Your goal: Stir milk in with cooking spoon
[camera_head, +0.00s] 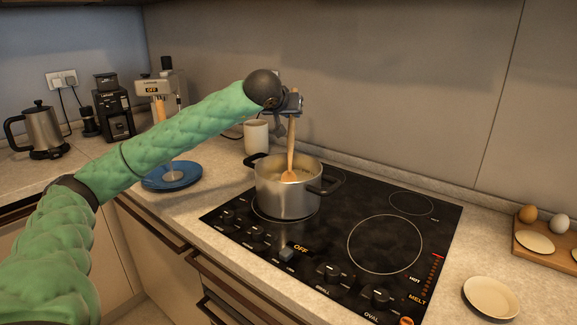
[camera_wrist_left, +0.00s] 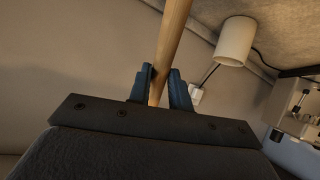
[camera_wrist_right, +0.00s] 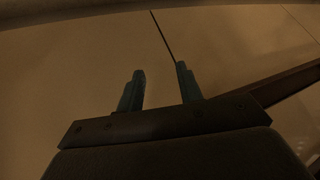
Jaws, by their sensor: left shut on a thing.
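A wooden cooking spoon (camera_head: 291,150) stands almost upright in a steel pot (camera_head: 287,199) on the back left of the stove. Its bowl end is down inside the pot, at the pale contents. My left gripper (camera_head: 293,104) is above the pot, shut on the spoon's upper handle. The left wrist view shows the spoon handle (camera_wrist_left: 172,42) between the two fingers. My right gripper (camera_wrist_right: 160,88) shows only in its own wrist view, with its fingers apart and nothing between them. No separate milk container is identifiable.
The black stove (camera_head: 390,225) has free burners at the right. A white mug (camera_head: 256,136) stands behind the pot, and a blue plate (camera_head: 158,181) lies left of it. A kettle (camera_head: 42,128) and coffee machines are at the back left. A pale dish (camera_head: 491,297) lies right of the stove.

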